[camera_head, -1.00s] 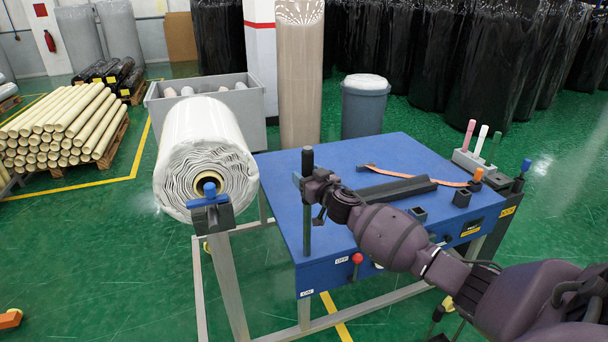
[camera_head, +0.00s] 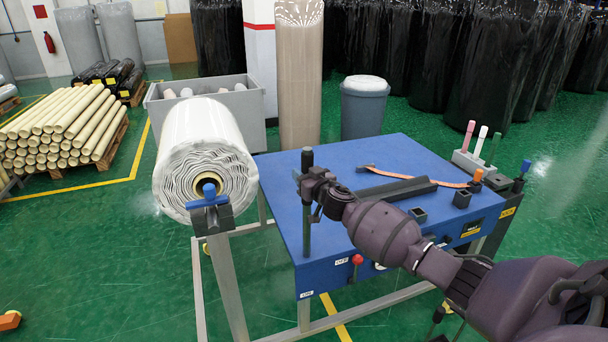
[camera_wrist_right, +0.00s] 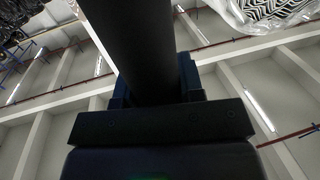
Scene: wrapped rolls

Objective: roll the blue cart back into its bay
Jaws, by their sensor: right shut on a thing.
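The blue cart (camera_head: 345,158) stands on the green floor right of the white wrapped roll (camera_head: 205,160). It has a flat blue top, a front panel with a red knob, and grey legs below. A black upright handle (camera_head: 307,225) rises at its near left corner. My right gripper (camera_head: 308,187) is shut on this handle at its upper part. In the right wrist view the dark handle (camera_wrist_right: 130,45) runs up between the jaws. The cart's wheels are not clearly visible. My left gripper is not in view.
The roll rests on a grey stand (camera_head: 228,265) with a blue-knobbed clamp, close to the cart's left side. A grey bin (camera_head: 365,112) and a tall beige roll (camera_head: 299,90) stand behind. Yellow floor lines run under the cart. Floor at the left front is mostly clear.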

